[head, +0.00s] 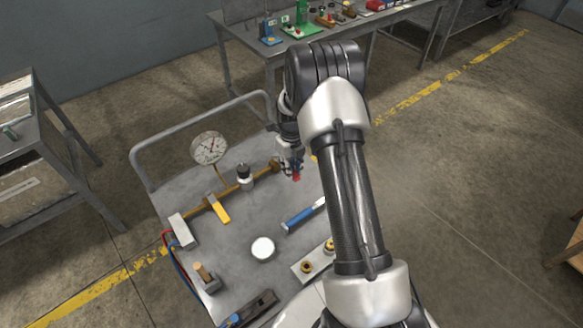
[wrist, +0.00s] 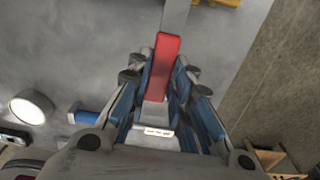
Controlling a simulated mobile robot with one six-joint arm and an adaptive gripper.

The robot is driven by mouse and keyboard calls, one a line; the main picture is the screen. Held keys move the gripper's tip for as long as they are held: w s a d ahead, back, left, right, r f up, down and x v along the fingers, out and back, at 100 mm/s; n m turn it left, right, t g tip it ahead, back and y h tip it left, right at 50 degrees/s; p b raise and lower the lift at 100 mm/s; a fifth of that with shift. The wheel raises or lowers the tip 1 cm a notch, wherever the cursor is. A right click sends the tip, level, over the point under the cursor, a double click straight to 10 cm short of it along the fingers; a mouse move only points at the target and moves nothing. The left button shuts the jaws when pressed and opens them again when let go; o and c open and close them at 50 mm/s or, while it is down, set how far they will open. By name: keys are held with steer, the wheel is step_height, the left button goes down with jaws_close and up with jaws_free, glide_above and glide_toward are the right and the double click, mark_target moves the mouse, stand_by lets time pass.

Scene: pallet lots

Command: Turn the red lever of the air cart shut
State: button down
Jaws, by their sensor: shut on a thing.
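The air cart (head: 235,255) is a grey flat-topped cart with a tube handle. A brass pipe with a round white gauge (head: 209,148) runs across it. The red lever (head: 296,177) shows at the right end of the pipe, below my gripper (head: 291,163). In the wrist view the red lever (wrist: 165,62) stands between the blue-padded fingers of my gripper (wrist: 160,85), which are shut on it. The valve body under the lever is mostly hidden by my gripper.
On the cart lie a yellow-handled lever (head: 220,211), a blue-handled tool (head: 298,217), a white round lid (head: 262,248) and a plate with brass fittings (head: 314,262). A workbench (head: 240,42) with small items stands behind. Open floor lies to the right.

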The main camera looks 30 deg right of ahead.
steer(key=c, duration=1.4)
jaws_free()
steer(key=shift+a, duration=0.1)
steer(key=shift+c, duration=0.2)
steer(key=shift+r, duration=0.1)
step_height(320, 180, up, 12)
